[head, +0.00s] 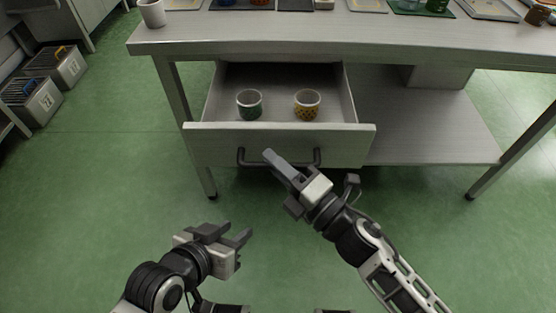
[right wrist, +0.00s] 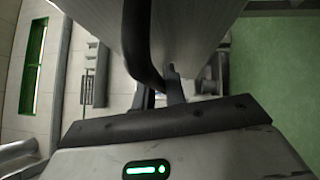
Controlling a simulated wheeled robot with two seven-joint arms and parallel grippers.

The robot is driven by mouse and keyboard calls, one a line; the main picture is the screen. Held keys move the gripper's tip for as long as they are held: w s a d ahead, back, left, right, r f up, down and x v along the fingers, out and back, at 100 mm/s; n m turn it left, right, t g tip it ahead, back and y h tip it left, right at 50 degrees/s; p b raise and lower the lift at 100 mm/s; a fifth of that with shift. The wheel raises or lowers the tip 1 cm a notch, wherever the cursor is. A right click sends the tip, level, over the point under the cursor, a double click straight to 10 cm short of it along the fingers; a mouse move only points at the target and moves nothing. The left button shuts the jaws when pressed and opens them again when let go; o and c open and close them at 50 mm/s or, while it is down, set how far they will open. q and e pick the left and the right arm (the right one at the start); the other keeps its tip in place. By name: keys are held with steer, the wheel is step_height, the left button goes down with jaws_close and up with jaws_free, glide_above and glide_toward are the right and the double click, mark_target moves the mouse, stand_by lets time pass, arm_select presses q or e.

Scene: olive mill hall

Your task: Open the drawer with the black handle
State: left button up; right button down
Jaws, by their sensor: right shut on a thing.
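The drawer (head: 290,143) under the steel table is pulled out, and its inside shows. A green patterned cup (head: 249,105) and a yellow patterned cup (head: 307,105) stand upright in it. The black handle (head: 317,158) is a bar on the drawer front; it also shows as a dark curved bar in the right wrist view (right wrist: 138,45). My right gripper (head: 274,159) is at the middle of the handle and shut on it, hiding part of the bar. My left gripper (head: 241,232) is open and empty, low in front of the drawer.
The table top (head: 400,35) holds several trays and a white cup (head: 152,12) at its left end. A lower shelf (head: 425,125) lies right of the drawer. Grey crates (head: 40,100) stand at the far left. The green floor in front is clear.

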steer(key=c, duration=1.5)
jaws_free()
steer(key=shift+o, duration=0.2)
steer(key=v, duration=1.6)
steer(key=shift+r, duration=0.1)
